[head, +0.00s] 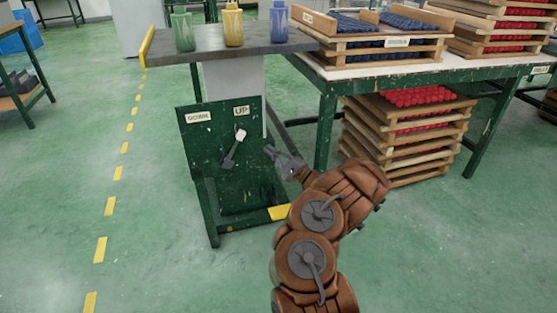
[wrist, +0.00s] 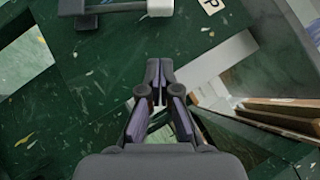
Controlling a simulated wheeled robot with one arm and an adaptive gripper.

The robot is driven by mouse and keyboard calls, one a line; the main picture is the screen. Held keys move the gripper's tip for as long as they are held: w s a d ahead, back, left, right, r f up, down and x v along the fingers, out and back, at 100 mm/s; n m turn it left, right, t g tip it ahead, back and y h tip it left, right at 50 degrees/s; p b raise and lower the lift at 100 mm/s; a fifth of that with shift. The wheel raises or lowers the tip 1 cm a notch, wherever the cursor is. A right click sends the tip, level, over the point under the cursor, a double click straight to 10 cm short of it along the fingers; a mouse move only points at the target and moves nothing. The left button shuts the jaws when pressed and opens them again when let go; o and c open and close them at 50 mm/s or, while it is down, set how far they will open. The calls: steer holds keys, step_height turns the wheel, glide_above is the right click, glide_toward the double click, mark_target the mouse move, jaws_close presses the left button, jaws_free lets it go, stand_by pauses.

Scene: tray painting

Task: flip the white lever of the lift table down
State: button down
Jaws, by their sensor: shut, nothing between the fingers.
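The lift table (head: 262,50) stands left of centre in the head view, with a green panel (head: 200,150) on its front. The white lever tip (head: 240,135) is at the upper end of a dark lever arm (head: 231,152), tilted up and right, near the "UP" label (head: 241,111). The "DOWN" label (head: 199,117) is to its left. In the wrist view the white tip (wrist: 160,7) is at the top edge, partly cut off. My gripper (head: 269,151) is shut and empty, to the right of the lever and apart from it; it also shows in the wrist view (wrist: 157,94).
Green, yellow and blue bottles (head: 233,25) stand on the lift table's top. A green workbench (head: 400,72) with trays of blue parts is to the right, with stacked wooden trays (head: 420,150) beneath. The floor to the left is open, with a yellow dashed line (head: 117,173).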

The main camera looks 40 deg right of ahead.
mark_target(235, 146)
steer(key=b+x, duration=0.1)
steer(key=x, duration=0.3)
steer(key=shift+w+a, duration=0.2)
steer(key=shift+w, duration=0.05)
steer(key=shift+w+a+r, duration=0.2)
steer(key=shift+a+r, duration=0.25)
steer(key=shift+a, duration=0.25)
steer(key=shift+w+a+r+b, duration=0.3)
steer(key=shift+a+r+b, duration=0.25)
steer(key=shift+a, duration=0.2)
steer(key=shift+w+a, duration=0.1)
